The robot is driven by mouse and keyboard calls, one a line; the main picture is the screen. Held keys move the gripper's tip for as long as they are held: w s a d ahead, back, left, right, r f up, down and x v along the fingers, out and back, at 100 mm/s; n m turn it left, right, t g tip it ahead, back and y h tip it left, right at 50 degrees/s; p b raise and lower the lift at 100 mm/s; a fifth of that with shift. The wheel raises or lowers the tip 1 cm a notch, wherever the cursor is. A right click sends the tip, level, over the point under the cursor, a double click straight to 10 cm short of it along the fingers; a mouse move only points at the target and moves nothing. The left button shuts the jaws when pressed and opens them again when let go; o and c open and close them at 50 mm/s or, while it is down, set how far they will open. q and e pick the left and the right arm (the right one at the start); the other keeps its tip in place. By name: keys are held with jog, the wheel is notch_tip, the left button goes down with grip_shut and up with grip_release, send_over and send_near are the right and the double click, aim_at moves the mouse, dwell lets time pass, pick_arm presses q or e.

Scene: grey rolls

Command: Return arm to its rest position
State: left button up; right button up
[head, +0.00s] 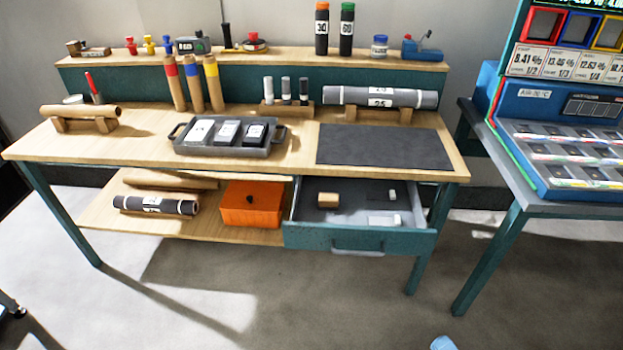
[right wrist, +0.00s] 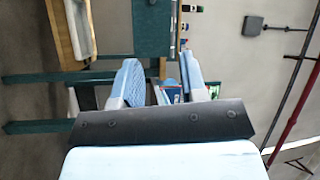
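My right gripper (right wrist: 160,70) shows in the right wrist view with its two light-blue fingers apart and nothing between them. In the head view only a small light-blue piece of my right gripper (head: 443,343) shows at the bottom edge, over the floor in front of the workbench and apart from it. The rest of the right arm is out of the head view. My left gripper does not show clearly in either view.
The wooden workbench (head: 290,163) has an open drawer (head: 360,240) jutting forward. A grey tray (head: 225,150), a dark mat (head: 385,147) and several rolls stand on top. An orange box (head: 251,204) is on the lower shelf. A second table (head: 560,206) stands right. The front floor is clear.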

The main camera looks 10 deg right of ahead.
jog(key=s+a+r+n+g+h, duration=0.15)
jog(key=n+g, duration=0.35)
jog(key=n, duration=0.5)
jog(key=s+a+r+n+g+h, duration=0.1)
jog(key=s+a+r+n+g, duration=0.2)
jog(key=n, duration=0.6)
jog(key=a+m, duration=0.5)
jog(key=a, duration=0.6)
pick_arm(q)
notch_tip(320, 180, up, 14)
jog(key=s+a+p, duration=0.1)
jog(key=p, duration=1.7)
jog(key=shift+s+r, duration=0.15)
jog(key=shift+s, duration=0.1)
pick_arm(e)
notch_tip(320, 180, up, 15)
jog(key=shift+d, duration=0.3)
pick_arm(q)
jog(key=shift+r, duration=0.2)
pick_arm(e)
jog(key=shift+f, duration=0.1)
